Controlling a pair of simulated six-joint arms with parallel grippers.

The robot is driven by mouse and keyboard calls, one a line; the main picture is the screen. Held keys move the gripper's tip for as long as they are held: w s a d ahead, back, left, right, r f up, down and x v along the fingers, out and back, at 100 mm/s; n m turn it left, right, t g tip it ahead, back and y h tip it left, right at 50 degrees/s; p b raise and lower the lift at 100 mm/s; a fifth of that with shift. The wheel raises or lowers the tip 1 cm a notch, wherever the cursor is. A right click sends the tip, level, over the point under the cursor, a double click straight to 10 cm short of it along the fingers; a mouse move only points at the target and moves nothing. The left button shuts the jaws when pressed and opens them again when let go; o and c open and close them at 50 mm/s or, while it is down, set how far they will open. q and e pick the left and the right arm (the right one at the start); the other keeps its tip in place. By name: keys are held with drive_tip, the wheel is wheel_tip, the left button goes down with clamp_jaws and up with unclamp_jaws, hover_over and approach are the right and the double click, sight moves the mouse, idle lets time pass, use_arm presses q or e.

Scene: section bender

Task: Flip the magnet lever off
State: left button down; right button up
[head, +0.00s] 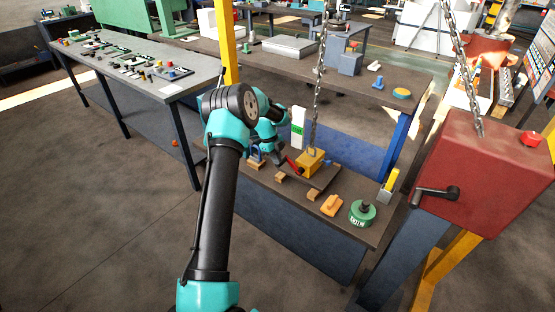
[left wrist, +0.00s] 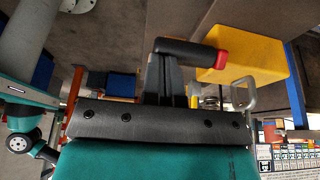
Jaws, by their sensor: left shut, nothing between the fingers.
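The yellow magnet block (head: 313,160) sits on a dark plate on the workbench, under a hanging chain. Its red lever (head: 294,166) is on the block's left side. My left gripper (head: 279,158) is close to the left of the lever, its fingers small in the head view. In the left wrist view the shut, empty fingers (left wrist: 162,78) are beside a black bar with a red end (left wrist: 221,60), which seems to be the lever. The yellow block (left wrist: 258,50) is just right of it. I cannot tell whether the fingers touch the lever. My right gripper is out of view.
The workbench (head: 345,215) also holds small wooden blocks (head: 313,195), an orange piece (head: 331,205) and a green round weight (head: 362,211). A red hoist box (head: 475,175) with a crank stands at right. A grey table (head: 150,65) stands at left.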

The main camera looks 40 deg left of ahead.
use_arm(q)
drive_tip(key=shift+r, duration=0.1)
drive_tip(key=v, duration=1)
drive_tip(key=shift+a, duration=0.3)
drive_tip(key=shift+f, duration=0.25)
drive_tip(key=s+d+f+n, duration=0.3)
drive_tip(key=d+f+n, duration=0.2)
drive_tip(key=d+f, duration=0.6)
drive_tip(key=s+d+f+n, duration=0.35)
drive_tip(key=d+f, duration=0.45)
drive_tip(key=d, duration=0.4)
drive_tip(key=s+d+f+n, duration=0.2)
drive_tip(key=s+d+n, duration=0.3)
drive_tip(key=s+d, duration=0.3)
drive_tip(key=s+d+f+n, duration=0.2)
drive_tip(key=s+d+n, duration=0.3)
drive_tip(key=s+d, duration=0.3)
drive_tip(key=s, duration=0.3)
drive_tip(key=shift+s+t, duration=0.15)
drive_tip(key=shift+t, duration=0.15)
